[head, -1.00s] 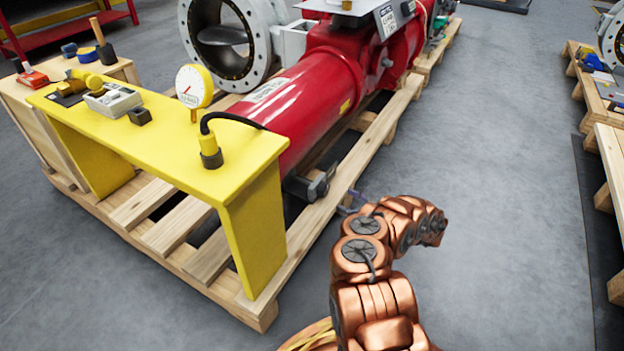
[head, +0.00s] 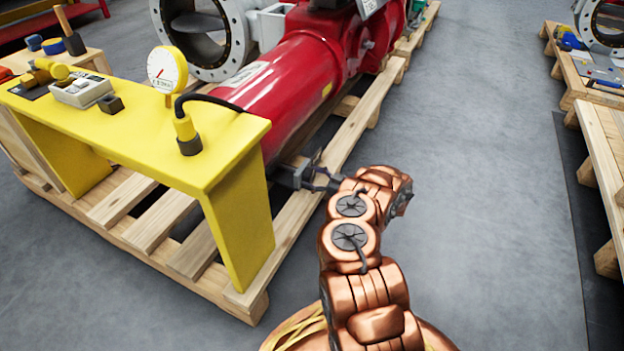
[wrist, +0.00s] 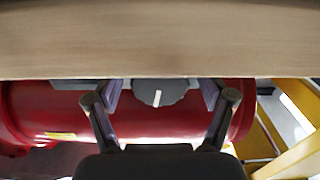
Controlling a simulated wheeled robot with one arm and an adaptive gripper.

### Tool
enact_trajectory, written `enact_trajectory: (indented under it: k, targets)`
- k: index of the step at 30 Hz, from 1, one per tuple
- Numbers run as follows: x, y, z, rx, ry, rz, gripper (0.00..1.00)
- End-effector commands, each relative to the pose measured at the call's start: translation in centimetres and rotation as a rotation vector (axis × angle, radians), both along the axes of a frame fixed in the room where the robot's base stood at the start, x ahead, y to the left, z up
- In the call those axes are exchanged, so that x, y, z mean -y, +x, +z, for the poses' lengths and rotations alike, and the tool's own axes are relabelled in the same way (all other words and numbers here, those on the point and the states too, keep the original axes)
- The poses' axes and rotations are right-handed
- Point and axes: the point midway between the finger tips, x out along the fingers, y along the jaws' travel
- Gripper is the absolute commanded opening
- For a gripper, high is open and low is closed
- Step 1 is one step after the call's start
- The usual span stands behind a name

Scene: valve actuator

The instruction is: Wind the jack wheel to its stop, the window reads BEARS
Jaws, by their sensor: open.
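A dark grey round knob (wrist: 157,93) with a white mark shows in the wrist view, low beside the red cylinder; it looks like the jack wheel. In the head view a dark block (head: 289,176) juts out at the cylinder's lower end, in front of my gripper (head: 322,178). In the wrist view my gripper (wrist: 161,100) is open, one finger on each side of the knob. I cannot tell whether the fingers touch it. A round dial gauge (head: 167,70) with a small window under its needle stands on the yellow bench; its lettering is too small to read.
The red actuator cylinder (head: 290,88) lies on a wooden pallet (head: 300,223), whose edge plank (wrist: 160,40) fills the top of the wrist view. The yellow bench (head: 240,215) stands close left of my gripper.

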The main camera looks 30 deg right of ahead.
Motion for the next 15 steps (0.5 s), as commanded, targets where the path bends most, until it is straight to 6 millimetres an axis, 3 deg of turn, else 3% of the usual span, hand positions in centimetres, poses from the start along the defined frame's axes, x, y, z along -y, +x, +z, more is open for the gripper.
enact_trajectory:
  k: [4,15]
  targets:
    - [0.08,-0.03,0.05,0.000,0.000,-0.001,0.82]
    - [0.08,-0.04,0.07,0.001,0.001,-0.001,0.43]
